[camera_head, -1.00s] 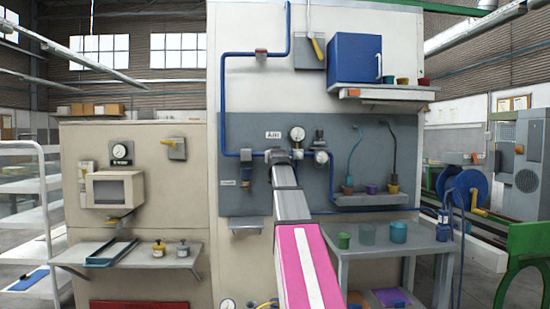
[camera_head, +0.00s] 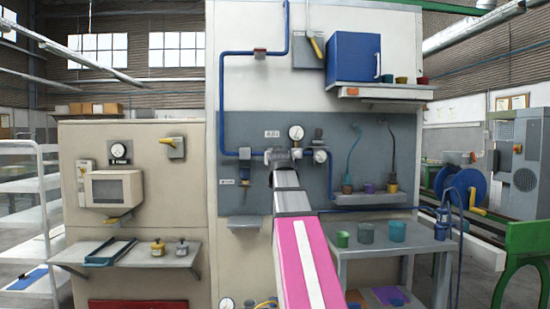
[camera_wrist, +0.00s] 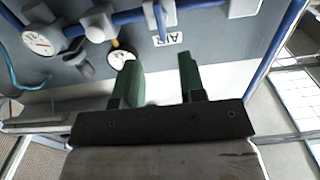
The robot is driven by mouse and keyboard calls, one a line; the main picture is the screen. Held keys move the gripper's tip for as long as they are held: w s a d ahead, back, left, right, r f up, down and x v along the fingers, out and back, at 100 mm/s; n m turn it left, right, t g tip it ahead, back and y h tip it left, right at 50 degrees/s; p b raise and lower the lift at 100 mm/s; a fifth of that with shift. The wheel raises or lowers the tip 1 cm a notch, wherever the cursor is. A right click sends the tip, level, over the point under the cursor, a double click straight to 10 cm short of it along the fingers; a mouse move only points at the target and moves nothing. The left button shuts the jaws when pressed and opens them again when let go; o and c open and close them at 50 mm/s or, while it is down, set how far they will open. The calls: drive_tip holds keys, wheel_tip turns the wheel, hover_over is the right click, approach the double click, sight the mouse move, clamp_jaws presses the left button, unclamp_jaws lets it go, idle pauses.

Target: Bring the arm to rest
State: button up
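My gripper (camera_wrist: 160,82) shows in the wrist view with its two green fingers spread apart and nothing between them. In the head view my pink, white and grey arm reaches up toward the grey wall panel (camera_head: 240,135), and the fingers are hidden behind the wrist. Beyond the fingers in the wrist view are the panel's blue pipe (camera_wrist: 130,17), a pressure gauge (camera_wrist: 38,40) and the AIR label (camera_wrist: 168,40). I see no contact between the fingers and these fittings. No buffing brush can be made out clearly.
A shelf with a blue box (camera_head: 355,57) is at upper right. A grey table (camera_head: 375,248) with several cups stands at lower right. A left wall shelf (camera_head: 135,257) holds a tray and two small yellow and grey pots. A blue hose reel (camera_head: 465,188) is at far right.

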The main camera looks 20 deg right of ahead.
drive_tip(key=shift+s+f, duration=0.1)
idle(0.4)
drive_tip(key=s+a+f+n+g+y, duration=0.1)
drive_tip(key=a+f+g, duration=0.2)
drive_tip(key=f, duration=1)
drive_tip(key=a+f+g+y, duration=0.1)
drive_tip(key=a+f+g, duration=0.25)
drive_tip(key=f, duration=0.95)
drive_tip(key=s+a+f+n+g+y, duration=0.15)
drive_tip(key=a+f, duration=0.25)
drive_tip(key=f, duration=0.9)
drive_tip(key=s+a+f+g, duration=0.3)
drive_tip(key=s+f, duration=0.3)
drive_tip(key=f, duration=0.3)
drive_tip(key=s+a+f+g+y, duration=0.1)
drive_tip(key=s+a+f+g, duration=0.2)
drive_tip(key=s+f, duration=0.4)
drive_tip(key=s+a+f+g, duration=0.3)
drive_tip(key=s+f, duration=0.3)
drive_tip(key=f, duration=0.5)
drive_tip(key=shift+s+a+f+n, duration=0.15)
drive_tip(key=shift+s+a+n, duration=0.1)
drive_tip(key=shift+s+n, duration=0.15)
